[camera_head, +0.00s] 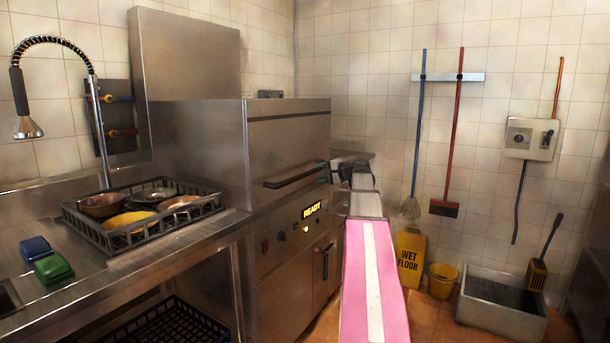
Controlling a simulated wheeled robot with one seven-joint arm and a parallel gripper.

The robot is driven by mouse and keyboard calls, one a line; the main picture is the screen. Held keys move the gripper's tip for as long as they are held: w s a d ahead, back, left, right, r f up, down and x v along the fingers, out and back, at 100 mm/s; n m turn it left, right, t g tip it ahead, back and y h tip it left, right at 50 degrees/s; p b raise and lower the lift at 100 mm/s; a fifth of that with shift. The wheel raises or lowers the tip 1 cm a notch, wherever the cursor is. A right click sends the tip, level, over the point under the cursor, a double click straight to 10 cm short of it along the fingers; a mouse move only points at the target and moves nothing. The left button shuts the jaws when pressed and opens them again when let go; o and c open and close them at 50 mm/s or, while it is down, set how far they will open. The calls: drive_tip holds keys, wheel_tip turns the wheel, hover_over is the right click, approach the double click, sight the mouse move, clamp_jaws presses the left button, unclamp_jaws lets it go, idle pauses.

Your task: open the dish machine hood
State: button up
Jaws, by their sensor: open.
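The dish machine (280,245) is a steel box unit against the corner, with a lit READY display on its front. Its hood (285,135) is down on the body and looks closed. A dark bar handle (295,175) runs across the lower front of the hood. My gripper (342,172), dark and small in the picture, is open at the far end of my pink and white arm. It shows just right of the handle's right end. Its fingers are hard to make out, and I cannot tell the gap in depth to the handle.
A yellow wet floor sign (410,258), yellow bucket (442,281) and steel basin (503,308) stand right of my arm.

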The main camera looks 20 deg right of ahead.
sight(311, 172)
drive_tip(key=x, duration=0.7)
drive_tip(key=shift+w+a+f, duration=0.15)
drive_tip(key=shift+w+a, duration=0.1)
drive_tip(key=shift+w, duration=0.05)
clamp_jaws()
